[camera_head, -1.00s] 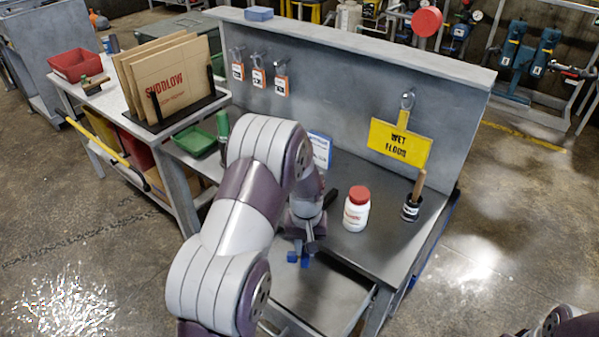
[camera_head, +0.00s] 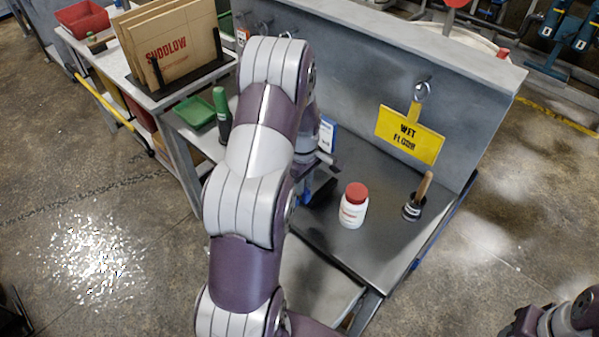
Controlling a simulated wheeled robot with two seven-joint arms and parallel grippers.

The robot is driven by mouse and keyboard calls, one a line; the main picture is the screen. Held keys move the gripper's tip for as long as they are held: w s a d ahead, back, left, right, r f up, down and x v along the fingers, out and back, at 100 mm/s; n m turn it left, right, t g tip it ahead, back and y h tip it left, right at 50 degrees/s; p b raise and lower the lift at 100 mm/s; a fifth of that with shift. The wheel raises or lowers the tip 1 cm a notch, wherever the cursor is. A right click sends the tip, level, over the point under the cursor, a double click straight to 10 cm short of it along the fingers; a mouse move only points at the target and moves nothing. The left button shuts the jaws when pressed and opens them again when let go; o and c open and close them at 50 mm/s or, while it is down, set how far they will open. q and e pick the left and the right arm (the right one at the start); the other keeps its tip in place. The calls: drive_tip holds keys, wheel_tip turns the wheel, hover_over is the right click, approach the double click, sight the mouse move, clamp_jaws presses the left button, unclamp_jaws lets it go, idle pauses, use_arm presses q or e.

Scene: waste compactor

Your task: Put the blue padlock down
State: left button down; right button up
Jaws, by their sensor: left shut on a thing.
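My left gripper (camera_head: 312,188) is low over the dark bench top (camera_head: 383,218), left of the white bottle, and mostly hidden behind my left arm. A small patch of blue shows at its fingers. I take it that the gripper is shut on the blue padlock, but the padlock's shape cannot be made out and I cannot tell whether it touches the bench. Part of my right arm shows in the bottom right corner, with its gripper out of view.
A white bottle with a red cap (camera_head: 353,206) and a wooden-handled tool in a dark holder (camera_head: 417,197) stand on the bench. A yellow wet floor sign (camera_head: 408,135) hangs on the grey back panel (camera_head: 356,80). A green tray (camera_head: 195,111) lies left of my arm.

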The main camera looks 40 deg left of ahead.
use_arm(q)
wheel_tip(320, 180, down, 6)
drive_tip(key=shift+w+p, duration=0.15)
drive_tip(key=shift+p, duration=0.3)
drive_tip(key=shift+r, duration=0.1)
drive_tip(key=shift+s, duration=0.2)
drive_tip(key=c, duration=1)
unclamp_jaws()
drive_tip(key=shift+f, duration=0.2)
drive_tip(key=shift+r, duration=0.1)
